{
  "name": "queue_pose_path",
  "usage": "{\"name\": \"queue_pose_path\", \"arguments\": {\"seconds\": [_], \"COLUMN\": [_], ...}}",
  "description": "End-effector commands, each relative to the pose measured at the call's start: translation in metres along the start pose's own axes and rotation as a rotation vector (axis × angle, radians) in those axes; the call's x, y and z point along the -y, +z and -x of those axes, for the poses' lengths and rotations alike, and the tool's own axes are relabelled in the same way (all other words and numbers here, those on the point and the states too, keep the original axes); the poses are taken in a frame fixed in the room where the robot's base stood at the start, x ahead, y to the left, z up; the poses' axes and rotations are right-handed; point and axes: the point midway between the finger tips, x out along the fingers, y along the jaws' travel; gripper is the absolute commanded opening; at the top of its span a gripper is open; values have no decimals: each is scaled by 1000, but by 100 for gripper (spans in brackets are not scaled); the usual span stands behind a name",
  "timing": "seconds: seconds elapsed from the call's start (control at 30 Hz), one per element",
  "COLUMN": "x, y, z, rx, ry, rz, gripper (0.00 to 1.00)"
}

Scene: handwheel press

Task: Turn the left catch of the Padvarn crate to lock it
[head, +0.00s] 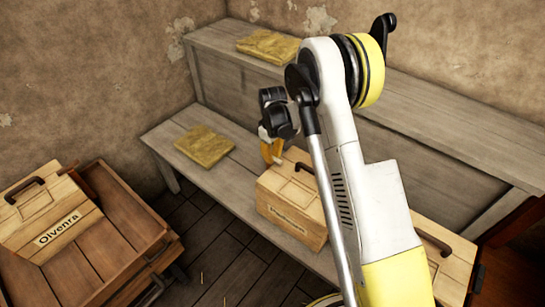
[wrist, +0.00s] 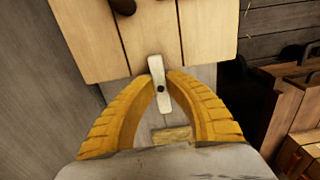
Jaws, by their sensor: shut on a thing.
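The Padvarn crate (head: 293,205) is a pale wooden box on the low bench; its front label is small and hard to read. My gripper (head: 271,152) is at the crate's left end. In the wrist view my gripper (wrist: 167,98) has its yellow fingers closed on either side of the left catch (wrist: 155,68), a pale metal bar with a dark pivot. The catch stands almost lengthwise between the fingers, slightly tilted, its upper end overlapping the edge of the crate's wooden boards (wrist: 95,35).
Yellow folded cloths lie on the low bench (head: 204,145) and the upper ledge (head: 268,46). The Olvenra crate (head: 50,215) rests on a wooden cart (head: 120,225) at left. Another wooden crate (head: 452,265) is at right, partly behind my arm. Dark floor lies between cart and bench.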

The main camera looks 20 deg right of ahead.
Motion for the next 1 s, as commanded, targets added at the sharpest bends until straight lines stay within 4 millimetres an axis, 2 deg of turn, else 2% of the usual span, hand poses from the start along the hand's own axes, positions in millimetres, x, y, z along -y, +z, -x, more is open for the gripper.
{"name": "queue_pose_path", "arguments": {"seconds": [0.47,0.5,0.57,0.87,1.0], "x": [0,0,0,0,0], "y": [0,0,0,0,0], "z": [0,0,0,1,14], "rx": [0,0,0,0,0], "ry": [0,0,0,0,0], "rz": [14,13,13,13,13], "gripper": [0,21,38,38,38]}}
